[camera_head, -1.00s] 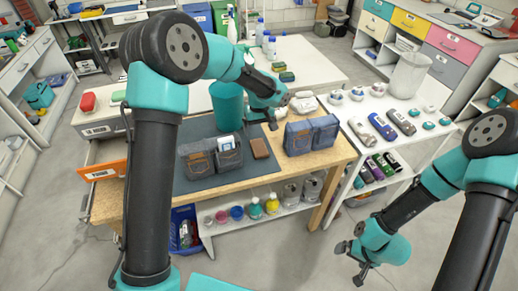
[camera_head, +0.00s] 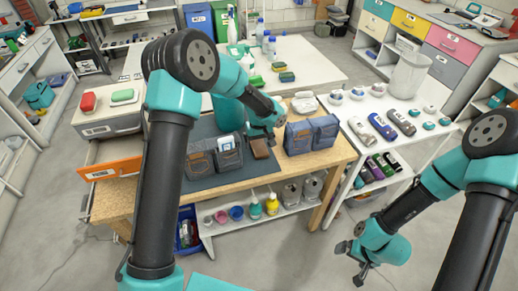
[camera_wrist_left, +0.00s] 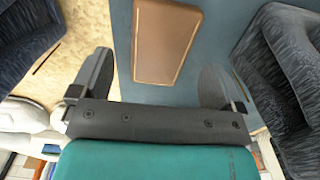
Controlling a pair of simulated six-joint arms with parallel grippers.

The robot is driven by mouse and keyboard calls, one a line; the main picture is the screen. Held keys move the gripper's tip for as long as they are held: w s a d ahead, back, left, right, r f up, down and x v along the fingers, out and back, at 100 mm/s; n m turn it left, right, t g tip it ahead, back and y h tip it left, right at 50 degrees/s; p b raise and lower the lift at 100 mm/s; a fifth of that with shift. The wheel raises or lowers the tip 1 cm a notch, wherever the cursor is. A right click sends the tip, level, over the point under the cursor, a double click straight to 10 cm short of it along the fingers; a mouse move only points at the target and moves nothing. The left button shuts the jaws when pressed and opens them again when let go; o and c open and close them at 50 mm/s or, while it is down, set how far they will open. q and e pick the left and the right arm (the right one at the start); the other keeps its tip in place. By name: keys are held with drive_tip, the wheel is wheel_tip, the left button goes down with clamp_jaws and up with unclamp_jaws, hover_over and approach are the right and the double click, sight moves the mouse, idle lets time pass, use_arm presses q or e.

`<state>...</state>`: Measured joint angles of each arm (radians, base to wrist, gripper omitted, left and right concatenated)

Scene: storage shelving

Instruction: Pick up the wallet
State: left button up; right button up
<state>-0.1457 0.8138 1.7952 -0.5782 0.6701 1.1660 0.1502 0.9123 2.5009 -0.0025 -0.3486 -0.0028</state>
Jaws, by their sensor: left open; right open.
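The brown wallet (camera_head: 260,148) lies flat on the dark mat (camera_head: 215,182) on the wooden bench. In the left wrist view the wallet (camera_wrist_left: 166,40) shows between the two finger lines, beyond the fingertips. My left gripper (camera_head: 264,135) is open and empty, close above the wallet and partly covering it in the head view. In the left wrist view its fingers (camera_wrist_left: 160,75) are spread wide on either side. My right gripper (camera_head: 357,262) is open and empty, low over the floor at the right, away from the bench.
A denim pouch (camera_head: 213,160) stands left of the wallet, and another denim pouch (camera_head: 312,135) stands to its right. A teal bin (camera_head: 228,113) is behind, partly hidden by my left arm. An orange drawer (camera_head: 110,167) stands open at the left.

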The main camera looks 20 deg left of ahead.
use_arm(q)
drive_tip(key=shift+f, duration=1.3)
drive_tip(key=shift+c, duration=0.3)
drive_tip(key=c, duration=1)
drive_tip(key=shift+c, duration=0.2)
drive_tip(key=shift+r, duration=0.1)
drive_tip(key=shift+r, duration=0.55)
drive_tip(key=shift+s+r, duration=0.2)
drive_tip(key=shift+r, duration=1)
drive_tip(key=s+d+r, duration=0.1)
drive_tip(key=s+d, duration=0.3)
drive_tip(key=s, duration=1.1)
drive_tip(key=shift+d+r, duration=0.15)
drive_tip(key=shift+d, duration=0.05)
